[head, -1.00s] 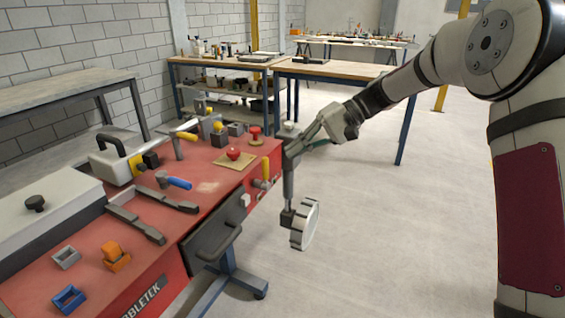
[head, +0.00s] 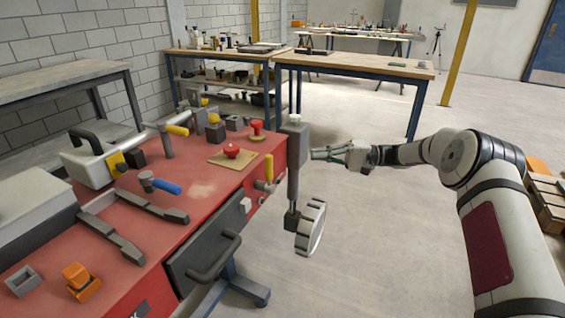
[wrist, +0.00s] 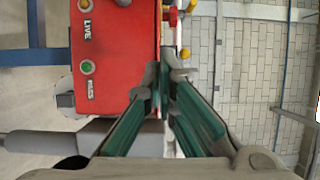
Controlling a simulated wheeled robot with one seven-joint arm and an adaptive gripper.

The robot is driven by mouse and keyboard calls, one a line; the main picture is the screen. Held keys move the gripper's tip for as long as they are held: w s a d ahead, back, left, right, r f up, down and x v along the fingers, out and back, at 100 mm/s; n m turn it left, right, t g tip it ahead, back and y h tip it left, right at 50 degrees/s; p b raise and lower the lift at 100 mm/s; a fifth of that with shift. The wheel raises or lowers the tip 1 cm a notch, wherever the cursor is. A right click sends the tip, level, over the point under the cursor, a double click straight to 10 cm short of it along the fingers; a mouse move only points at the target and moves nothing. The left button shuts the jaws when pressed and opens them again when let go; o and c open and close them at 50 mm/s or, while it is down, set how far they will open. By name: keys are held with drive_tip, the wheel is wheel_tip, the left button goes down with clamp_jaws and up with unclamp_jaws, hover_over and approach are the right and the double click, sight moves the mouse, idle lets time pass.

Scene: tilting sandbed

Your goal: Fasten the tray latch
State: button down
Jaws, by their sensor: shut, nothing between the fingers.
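My gripper (head: 326,153) is at the right of the grey upright post (head: 293,170) at the red bench's right end, pointing left at it; I cannot tell whether they touch. In the wrist view my gripper's green-padded fingers (wrist: 165,80) come together with nothing between them, in front of a red panel (wrist: 115,50). A yellow-handled lever (head: 268,168) on the bench's front side may be the tray latch; I cannot tell for sure. A dark grey tray or drawer front (head: 203,240) with a bar handle (head: 217,258) is below the bench top, left of the lever.
The red bench top (head: 205,195) holds a blue-handled clamp (head: 165,186), a red knob (head: 232,151) and dark rails. A pale wheel (head: 311,227) hangs below the post. Open floor (head: 380,240) lies right of the bench. A wooden table (head: 350,66) stands behind.

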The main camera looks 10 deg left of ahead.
sight(269, 175)
drive_tip(key=shift+a, duration=0.1)
drive_tip(key=s+a, duration=0.5)
drive_tip(key=a, duration=0.5)
drive_tip(key=shift+a, duration=0.25)
